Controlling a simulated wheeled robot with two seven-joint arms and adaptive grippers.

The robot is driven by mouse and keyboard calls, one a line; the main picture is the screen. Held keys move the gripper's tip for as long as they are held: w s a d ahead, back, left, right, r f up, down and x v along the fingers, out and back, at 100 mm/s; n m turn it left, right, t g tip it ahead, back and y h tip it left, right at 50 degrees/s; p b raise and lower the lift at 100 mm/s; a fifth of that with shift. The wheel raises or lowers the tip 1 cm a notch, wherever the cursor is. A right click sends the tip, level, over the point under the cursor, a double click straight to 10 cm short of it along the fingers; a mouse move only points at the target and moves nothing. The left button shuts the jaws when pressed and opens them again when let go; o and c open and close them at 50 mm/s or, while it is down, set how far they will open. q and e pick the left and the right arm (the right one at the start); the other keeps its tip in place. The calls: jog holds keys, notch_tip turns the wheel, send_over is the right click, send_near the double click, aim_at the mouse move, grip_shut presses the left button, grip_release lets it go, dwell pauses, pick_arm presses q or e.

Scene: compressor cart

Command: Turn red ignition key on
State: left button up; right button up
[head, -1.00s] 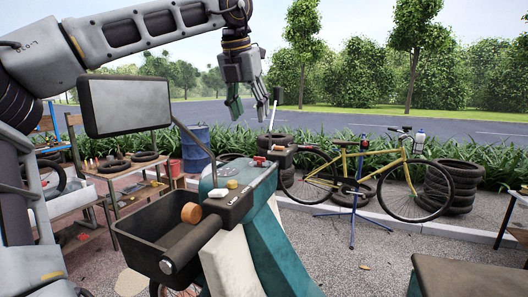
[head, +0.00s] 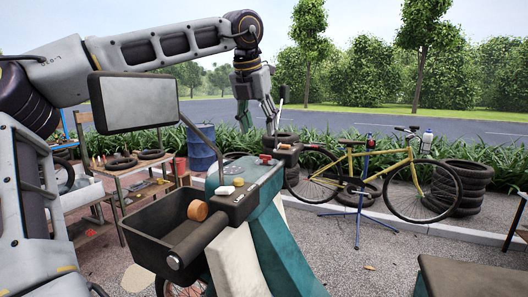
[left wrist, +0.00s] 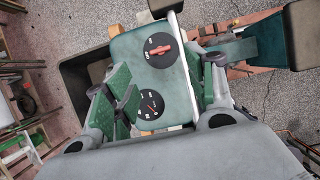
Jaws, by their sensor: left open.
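The red ignition key (left wrist: 160,49) sits on a round black dial on the teal console (left wrist: 182,75) in the left wrist view. In the head view the red key (head: 265,158) shows small on top of the console (head: 226,172). My left gripper (head: 257,118) points down above the far side of the console, open and empty. In the left wrist view its two green-padded fingers (left wrist: 168,80) stand apart on either side of the console, nearer the camera than the key. The key is not touched. My right gripper is not in view.
A round gauge (left wrist: 149,104) lies beside the key dial. A mirror (head: 135,101) on a stalk stands left of the gripper. A black basket (head: 150,238) with an orange roll is in front. A yellow bicycle (head: 375,165) and stacked tires (head: 468,188) stand behind right.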

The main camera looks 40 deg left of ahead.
aim_at(264, 163)
pick_arm(q)
jog(key=x, duration=0.9)
jog(key=shift+f, duration=0.1)
jog(key=shift+c, duration=0.3)
jog(key=c, duration=1)
